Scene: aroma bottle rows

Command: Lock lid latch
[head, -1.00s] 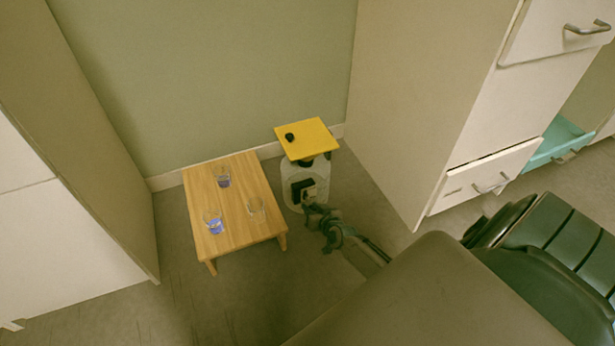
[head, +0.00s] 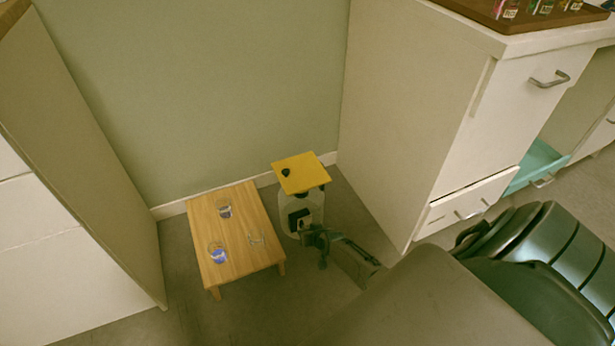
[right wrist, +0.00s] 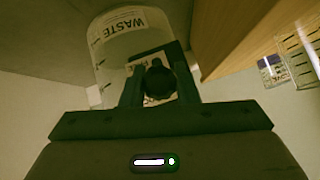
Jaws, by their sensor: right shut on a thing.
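A clear waste container (head: 288,212) with a flat yellow lid (head: 302,175) stands on the floor beside the low wooden table. A small black knob (head: 286,173) sits on top of the lid. A black part (head: 299,218) is on the container's front. My right gripper (head: 308,234) is low at this front. In the right wrist view my right gripper (right wrist: 158,90) is shut on a dark round knob (right wrist: 158,78), with the container (right wrist: 112,62) and its WASTE label behind. I cannot tell whether this knob is the lid latch. My left gripper is not in view.
The low wooden table (head: 235,225), left of the container, holds a few glass beakers, one with blue liquid (head: 218,255). A wall stands behind. A white cabinet (head: 410,120) rises close on the right, with a drawer partly open (head: 468,205).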

